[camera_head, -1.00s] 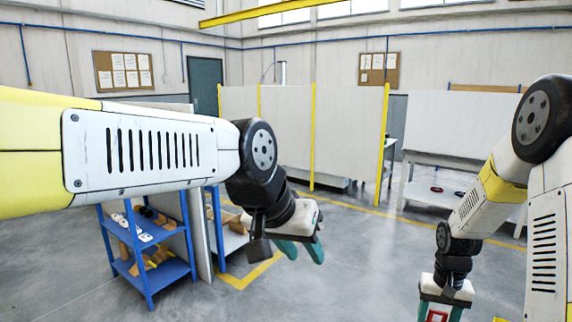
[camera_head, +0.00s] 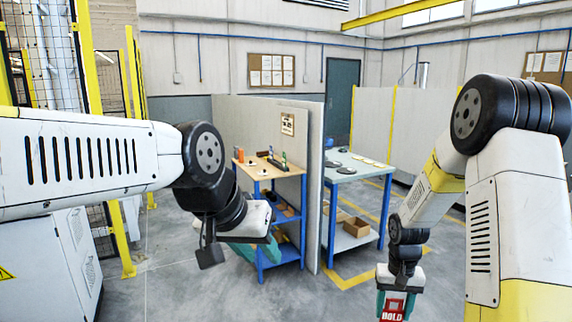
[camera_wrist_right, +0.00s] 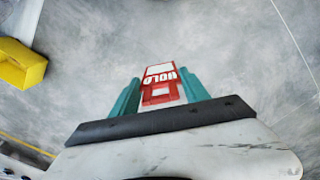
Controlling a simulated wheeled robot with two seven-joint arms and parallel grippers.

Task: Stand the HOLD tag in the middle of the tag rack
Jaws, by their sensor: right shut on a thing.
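The HOLD tag, red and white with HOLD lettering, is held between the teal fingers of my right gripper (camera_wrist_right: 158,92). In the head view the tag (camera_head: 393,308) shows at the bottom edge, with the right gripper (camera_head: 395,300) shut on it, above the floor. My left gripper (camera_head: 252,250) is empty in front of the blue shelf stand; its teal fingers are partly hidden by its own wrist. A dark long item (camera_head: 278,165) lies on the wooden top of the stand (camera_head: 253,171); it is too small to tell whether it is the tag rack.
Small orange and dark items stand on the wooden top. A grey partition (camera_head: 312,200) separates it from a blue-legged table (camera_head: 345,176) with flat discs. A yellow fence post (camera_head: 121,215) and white cabinet (camera_head: 70,255) are at left. Floor in front is clear.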

